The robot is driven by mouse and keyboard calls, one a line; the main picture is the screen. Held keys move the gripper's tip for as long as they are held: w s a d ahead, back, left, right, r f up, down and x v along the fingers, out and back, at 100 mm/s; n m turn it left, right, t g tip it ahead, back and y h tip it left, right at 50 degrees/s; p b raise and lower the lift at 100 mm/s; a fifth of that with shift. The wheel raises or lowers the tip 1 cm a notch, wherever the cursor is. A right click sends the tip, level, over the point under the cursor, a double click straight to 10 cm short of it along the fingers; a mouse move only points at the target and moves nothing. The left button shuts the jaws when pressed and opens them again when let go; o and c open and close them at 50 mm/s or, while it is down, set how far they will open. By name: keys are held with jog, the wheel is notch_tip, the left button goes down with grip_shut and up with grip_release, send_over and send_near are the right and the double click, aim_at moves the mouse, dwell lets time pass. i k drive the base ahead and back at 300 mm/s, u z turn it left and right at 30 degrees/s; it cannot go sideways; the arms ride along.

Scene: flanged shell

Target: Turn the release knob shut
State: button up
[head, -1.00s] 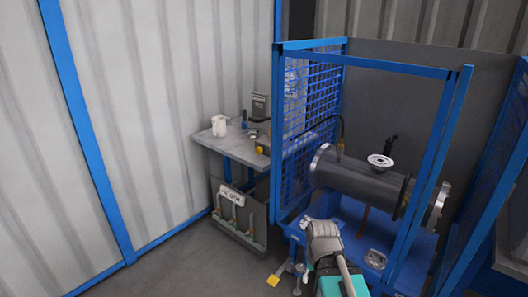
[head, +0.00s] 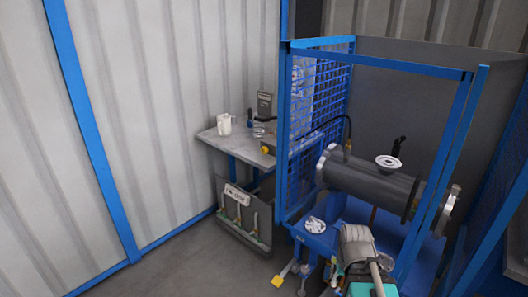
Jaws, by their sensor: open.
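A white handwheel (head: 388,162) sits on top of the dark flanged shell (head: 368,182), which lies inside the blue cage. A pale lobed fitting (head: 315,225) sits low at the cage front. Part of my own arm, grey and teal, rises at the bottom right in front of the cage. My gripper's fingers do not show.
The blue cage (head: 380,59) has mesh on its left side. A grey bench (head: 218,141) with a white jug (head: 224,124) stands left of it. Below is a dark panel (head: 232,205) with several hooks or valves. The floor (head: 190,262) at front left is clear.

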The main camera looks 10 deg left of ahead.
aim_at(264, 150)
jog(key=u, duration=0.05)
jog(key=i, duration=1.2)
jog(key=u, duration=0.05)
